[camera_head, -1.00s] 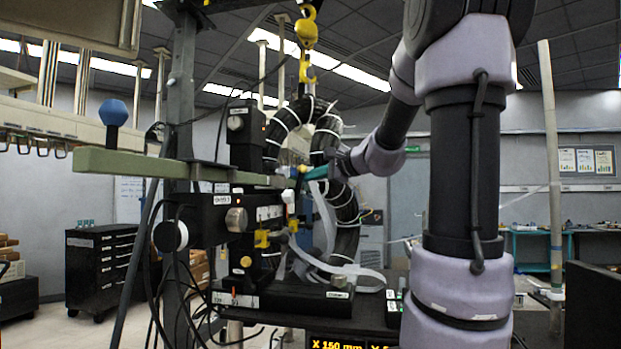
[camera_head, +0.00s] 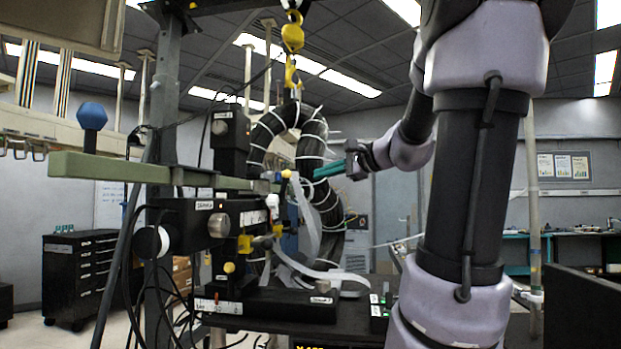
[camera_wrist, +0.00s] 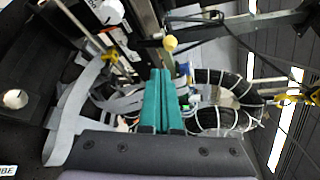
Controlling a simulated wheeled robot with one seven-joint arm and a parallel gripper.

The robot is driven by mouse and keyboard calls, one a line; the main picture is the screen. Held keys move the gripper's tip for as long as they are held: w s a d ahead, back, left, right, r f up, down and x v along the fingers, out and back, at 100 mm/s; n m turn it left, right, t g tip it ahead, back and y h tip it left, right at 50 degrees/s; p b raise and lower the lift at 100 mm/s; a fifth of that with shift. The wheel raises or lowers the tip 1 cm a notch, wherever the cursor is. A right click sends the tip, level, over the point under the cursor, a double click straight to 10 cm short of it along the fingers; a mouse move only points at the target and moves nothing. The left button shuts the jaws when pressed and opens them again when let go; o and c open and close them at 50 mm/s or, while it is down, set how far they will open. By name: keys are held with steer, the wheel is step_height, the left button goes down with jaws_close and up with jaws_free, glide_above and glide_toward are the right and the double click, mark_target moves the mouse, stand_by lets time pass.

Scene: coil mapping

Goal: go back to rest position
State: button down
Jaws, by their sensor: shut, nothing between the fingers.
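My gripper (camera_head: 329,171) is in the middle of the head view, at the end of my arm, which comes in from the right. Its teal fingers point left toward the coil rig. In the wrist view the two teal fingers (camera_wrist: 162,98) lie side by side, shut, with nothing between them. A large black coil (camera_head: 312,165) wrapped with white ties stands just behind the fingers in the head view. The same coil shows to the right of the fingers in the wrist view (camera_wrist: 228,92). I cannot tell how close the fingertips are to the rig.
A green beam (camera_head: 120,168) reaches left from the rig, with a blue knob (camera_head: 92,116) above it. A yellow hook (camera_head: 292,36) hangs over the coil. Pale ribbon cables (camera_head: 320,270) loop below my gripper. A black drawer cabinet (camera_head: 78,278) stands at the left.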

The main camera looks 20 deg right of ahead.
steer(key=shift+s+d, duration=0.15)
steer(key=shift+s, duration=0.15)
steer(key=s+a+f+n+g+h, duration=0.2)
steer(key=s+a+f+n+g, duration=0.1)
steer(key=s+a+f+n, duration=0.3)
steer(key=s+a+f+n+g+h, duration=0.3)
steer(key=s+a+f+n, duration=0.3)
steer(key=s+f, duration=0.4)
steer(key=shift+f+g, duration=0.35)
steer(key=shift+g, duration=0.15)
